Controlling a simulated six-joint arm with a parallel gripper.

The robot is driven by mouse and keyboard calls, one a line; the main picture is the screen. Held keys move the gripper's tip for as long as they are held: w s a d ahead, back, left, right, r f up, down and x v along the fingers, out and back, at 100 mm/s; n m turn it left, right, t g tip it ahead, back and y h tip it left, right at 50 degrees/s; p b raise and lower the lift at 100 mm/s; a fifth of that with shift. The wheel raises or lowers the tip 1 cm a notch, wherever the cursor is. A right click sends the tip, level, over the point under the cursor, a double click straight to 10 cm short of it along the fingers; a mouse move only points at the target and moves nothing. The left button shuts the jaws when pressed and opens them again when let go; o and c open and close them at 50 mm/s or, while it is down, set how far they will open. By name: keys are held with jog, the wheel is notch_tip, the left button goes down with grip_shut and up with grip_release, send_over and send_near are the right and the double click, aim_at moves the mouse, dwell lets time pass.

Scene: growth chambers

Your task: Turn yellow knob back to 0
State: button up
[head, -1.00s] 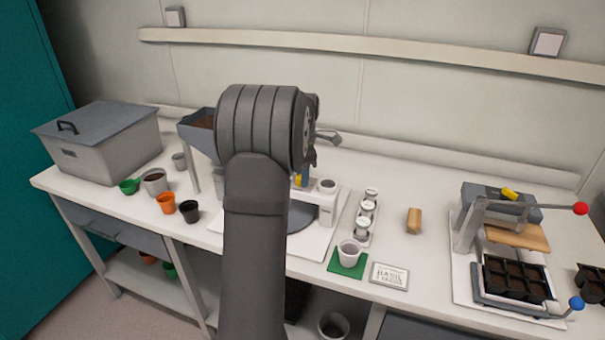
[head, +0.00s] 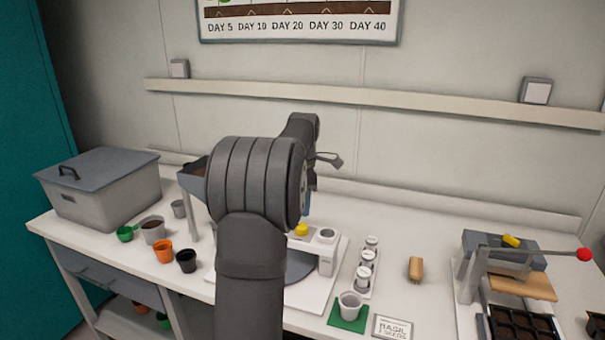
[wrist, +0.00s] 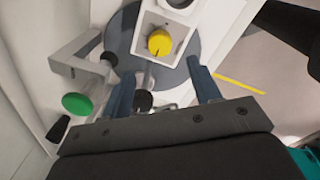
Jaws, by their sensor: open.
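The yellow knob (wrist: 160,42) sits on a white panel of the machine, above a dark grey disc (wrist: 186,75). A dark mark shows on the knob's lower part; I cannot read any scale. In the head view the knob (head: 301,230) shows just right of my arm. My gripper (wrist: 163,84) is open and empty in the wrist view, its two blue fingers pointing toward the panel. The knob is apart from both fingers, between their lines and beyond the tips. In the head view my arm hides most of the gripper.
A green round knob (wrist: 77,103) and a grey bracket lie left of the fingers in the wrist view. Right of the machine stand a rack of white-capped jars (head: 364,268) and a cup (head: 349,305) on a green mat. Small pots stand at left.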

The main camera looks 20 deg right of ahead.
notch_tip(320, 180, up, 9)
jog(key=shift+s+r, duration=0.2)
jog(key=shift+s, duration=0.1)
dwell(0.4)
jog(key=f, duration=1.1)
jog(key=w+f, duration=0.1)
jog(key=f, duration=0.5)
jog(key=shift+f, duration=0.3)
